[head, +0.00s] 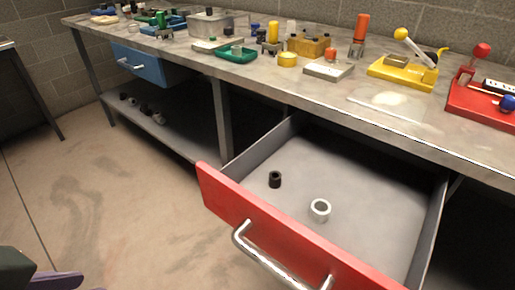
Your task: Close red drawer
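The red drawer (222,203) is pulled far out from under the workbench, at the right of the head view. Its front panel is red with a metal bar handle (262,262). A small black ring part (275,179) and a light grey ring part (320,210) lie inside on its grey floor. A dark and purple part at the bottom left edge looks like part of my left arm; its fingertips do not show clearly. My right gripper is not in view. Nothing touches the drawer or its handle.
The workbench (150,44) carries yellow and red lever fixtures, trays and bottles. A blue drawer (139,64) sits under its left part. A lower shelf (150,122) holds several small dark parts. The floor (110,200) left of the red drawer is clear.

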